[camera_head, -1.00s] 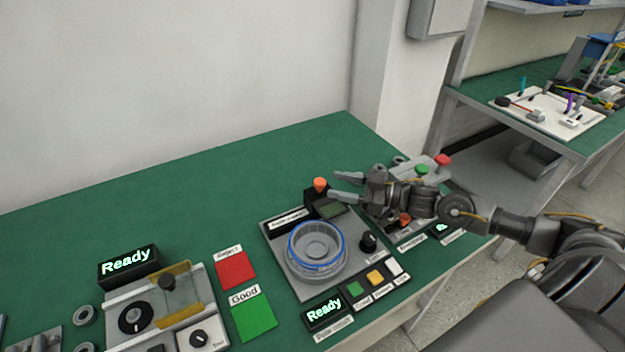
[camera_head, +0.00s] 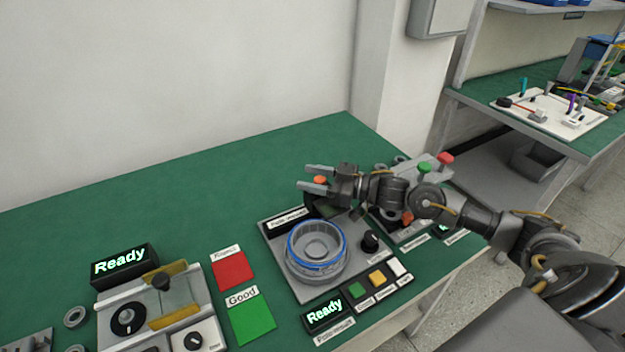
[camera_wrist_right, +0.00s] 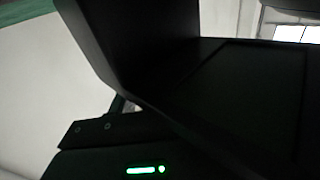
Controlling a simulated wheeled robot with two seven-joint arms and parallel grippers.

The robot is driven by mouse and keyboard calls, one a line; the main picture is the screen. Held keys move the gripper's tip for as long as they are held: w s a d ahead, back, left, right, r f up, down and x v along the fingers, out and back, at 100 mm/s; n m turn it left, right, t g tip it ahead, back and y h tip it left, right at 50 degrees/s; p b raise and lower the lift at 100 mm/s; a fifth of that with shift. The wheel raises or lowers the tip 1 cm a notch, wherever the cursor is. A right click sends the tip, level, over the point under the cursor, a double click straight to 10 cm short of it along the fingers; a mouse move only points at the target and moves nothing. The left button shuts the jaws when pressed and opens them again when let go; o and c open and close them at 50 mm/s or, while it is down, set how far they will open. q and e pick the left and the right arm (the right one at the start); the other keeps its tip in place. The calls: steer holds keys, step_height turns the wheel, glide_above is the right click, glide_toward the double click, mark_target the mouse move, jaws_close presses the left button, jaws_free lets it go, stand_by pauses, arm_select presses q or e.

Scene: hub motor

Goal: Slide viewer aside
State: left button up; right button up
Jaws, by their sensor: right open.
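The right wrist view is mostly dark, with a green light strip (camera_wrist_right: 145,170); no window shows there. My left gripper is not in view.
A blue-rimmed round housing (camera_head: 316,252) sits on the middle station. Red (camera_head: 233,270) and green (camera_head: 252,319) pads lie between the stations. A black "Ready" display (camera_head: 122,266) stands behind the left station. The green bench behind is clear.

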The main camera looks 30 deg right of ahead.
steer(key=shift+c, duration=1.3)
jaws_close()
steer(key=shift+d, duration=1.95)
steer(key=shift+w, duration=0.1)
steer(key=shift+c, duration=0.4)
jaws_free()
steer(key=o, duration=0.3)
steer(key=shift+d, duration=0.2)
steer(key=shift+o, duration=0.2)
steer(key=shift+a, duration=0.15)
